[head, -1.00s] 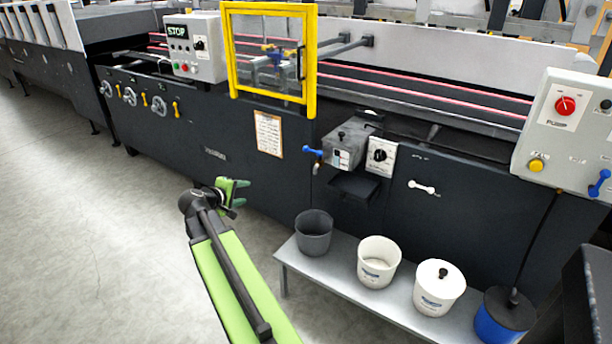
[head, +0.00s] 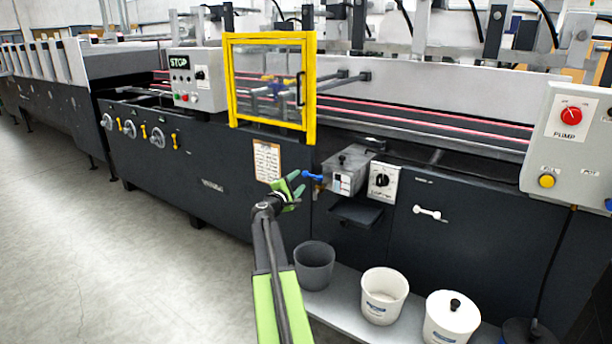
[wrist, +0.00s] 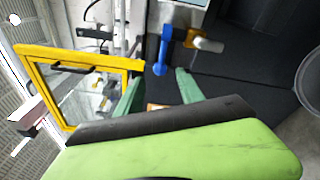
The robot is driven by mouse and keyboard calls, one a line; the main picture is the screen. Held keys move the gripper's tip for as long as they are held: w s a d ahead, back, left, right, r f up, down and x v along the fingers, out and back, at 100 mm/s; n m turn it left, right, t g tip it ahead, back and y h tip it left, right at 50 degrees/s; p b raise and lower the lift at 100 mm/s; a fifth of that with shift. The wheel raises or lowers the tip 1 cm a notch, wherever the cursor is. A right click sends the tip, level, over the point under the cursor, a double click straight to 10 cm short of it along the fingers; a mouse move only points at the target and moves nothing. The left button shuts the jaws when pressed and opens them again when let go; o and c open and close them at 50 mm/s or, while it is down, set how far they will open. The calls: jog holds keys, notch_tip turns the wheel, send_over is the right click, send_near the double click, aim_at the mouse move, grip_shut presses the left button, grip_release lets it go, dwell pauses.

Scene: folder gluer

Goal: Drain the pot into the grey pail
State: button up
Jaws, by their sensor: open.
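The grey metal pot (head: 347,170) is mounted on the dark machine front, with a dark knob on its lid. A blue lever (head: 312,176) sticks out at its left side; it also shows in the wrist view (wrist: 163,50). My gripper (head: 297,188) is open and empty, just left of and slightly below the lever. In the wrist view the lever lies just beyond my green fingers (wrist: 158,88), apart from them. The dark grey pail (head: 314,268) stands on the low bench, below and left of the pot; its rim shows at the right edge of the wrist view.
A small dark shelf (head: 358,215) juts out under the pot. A knob box (head: 383,182) sits right of it. A white bucket (head: 383,297) and a lidded white bucket (head: 452,318) share the bench (head: 343,311). A yellow-framed guard (head: 309,85) stands above left.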

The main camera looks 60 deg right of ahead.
aim_at(304, 176)
jog(key=d, duration=0.5)
jog(key=w+d, duration=0.1)
jog(key=d, duration=0.1)
jog(key=shift+d, duration=0.25)
grip_shut()
jog(key=shift+a, duration=0.1)
dwell(0.8)
